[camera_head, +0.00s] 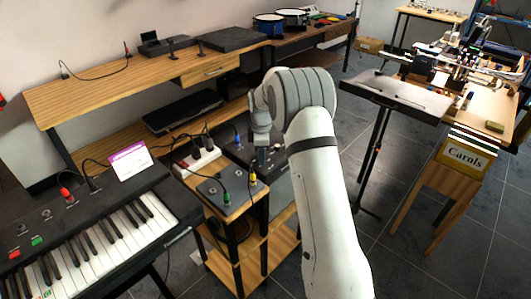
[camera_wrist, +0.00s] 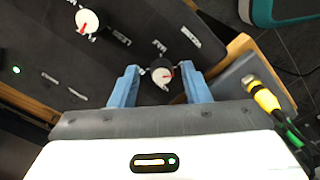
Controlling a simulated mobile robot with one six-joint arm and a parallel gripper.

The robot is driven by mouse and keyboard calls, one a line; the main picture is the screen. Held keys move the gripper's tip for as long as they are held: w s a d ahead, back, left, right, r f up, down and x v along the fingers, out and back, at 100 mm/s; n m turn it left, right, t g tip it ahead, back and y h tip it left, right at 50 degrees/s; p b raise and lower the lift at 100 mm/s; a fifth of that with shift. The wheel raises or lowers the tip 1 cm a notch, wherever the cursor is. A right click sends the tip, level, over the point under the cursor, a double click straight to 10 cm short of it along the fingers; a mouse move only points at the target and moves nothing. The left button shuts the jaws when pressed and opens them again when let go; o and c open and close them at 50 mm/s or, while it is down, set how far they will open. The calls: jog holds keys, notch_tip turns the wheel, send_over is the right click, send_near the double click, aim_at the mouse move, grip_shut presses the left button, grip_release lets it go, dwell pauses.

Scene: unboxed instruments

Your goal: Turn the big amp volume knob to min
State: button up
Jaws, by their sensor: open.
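The amp is a dark panel (camera_wrist: 50,60) with pale labels too small to read surely. In the wrist view, a knob (camera_wrist: 162,74) with a white top, black skirt and red pointer mark sits between the two blue fingers of my gripper (camera_wrist: 163,80). The fingers are apart, with gaps on both sides of it. A second knob (camera_wrist: 87,21), also white with a red mark, is at the upper left. I cannot tell from the labels which is volume.
A yellow plug (camera_wrist: 265,98) with a cable stands close right of my gripper. A grey pedal box (camera_head: 215,187) with plugs and a white power strip (camera_head: 197,160) are left of my arm. A keyboard (camera_head: 90,240) is farther left; a music stand (camera_head: 395,95) is right.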

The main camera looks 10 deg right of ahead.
jog(key=shift+r, duration=3.9)
jog(key=shift+r, duration=0.1)
jog(key=s+d+r+m+t+p, duration=0.1)
jog(key=s+r+m, duration=0.4)
jog(key=s, duration=0.4)
jog(key=s+r+m, duration=0.3)
jog(key=s+r, duration=0.4)
jog(key=s, duration=0.1)
jog(key=s+d+m+t+p, duration=0.1)
jog(key=s+m, duration=0.7)
jog(key=s, duration=1.3)
jog(key=shift+s+f+t, duration=0.3)
jog(key=shift+s+f, duration=0.1)
jog(key=shift+f, duration=0.05)
jog(key=shift+c, duration=0.4)
